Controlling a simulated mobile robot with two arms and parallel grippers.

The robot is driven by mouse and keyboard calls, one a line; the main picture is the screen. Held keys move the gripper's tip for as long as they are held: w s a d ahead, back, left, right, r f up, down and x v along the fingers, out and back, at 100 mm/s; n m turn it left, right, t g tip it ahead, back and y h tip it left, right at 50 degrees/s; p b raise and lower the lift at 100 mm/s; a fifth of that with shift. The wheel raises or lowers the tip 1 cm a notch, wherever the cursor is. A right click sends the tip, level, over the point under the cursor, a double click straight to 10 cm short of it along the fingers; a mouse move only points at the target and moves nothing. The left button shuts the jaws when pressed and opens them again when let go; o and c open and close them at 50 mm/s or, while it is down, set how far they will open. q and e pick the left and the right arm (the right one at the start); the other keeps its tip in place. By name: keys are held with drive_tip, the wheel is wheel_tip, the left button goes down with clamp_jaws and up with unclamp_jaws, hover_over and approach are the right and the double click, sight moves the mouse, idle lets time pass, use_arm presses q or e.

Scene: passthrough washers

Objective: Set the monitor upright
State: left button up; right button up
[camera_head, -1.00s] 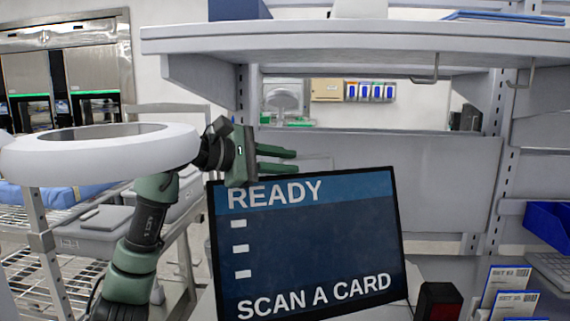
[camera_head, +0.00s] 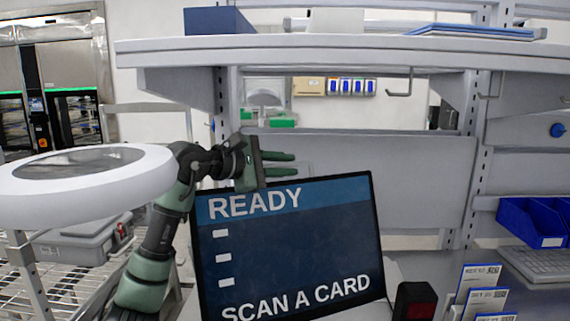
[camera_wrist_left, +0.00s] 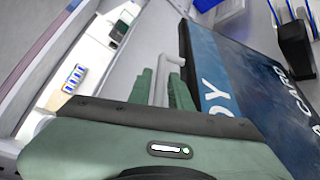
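The monitor (camera_head: 290,245) has a dark frame and a blue screen reading READY and SCAN A CARD. It stands tilted in the head view, its left end lower than its right end at the bottom edge and its top edge sloping up to the right. It also shows at the right of the left wrist view (camera_wrist_left: 250,90). My left gripper (camera_head: 282,164) is just above the monitor's top left part, its green fingers pointing right. My right gripper is out of view.
A grey shelf (camera_head: 300,50) runs above the gripper, with a hook (camera_head: 400,90) below it. A black box with a red face (camera_head: 414,300) stands right of the monitor. Card holders (camera_head: 482,290), a keyboard (camera_head: 540,265) and blue bins (camera_head: 535,220) are farther right.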

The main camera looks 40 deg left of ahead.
use_arm(q)
clamp_jaws()
idle(1.3)
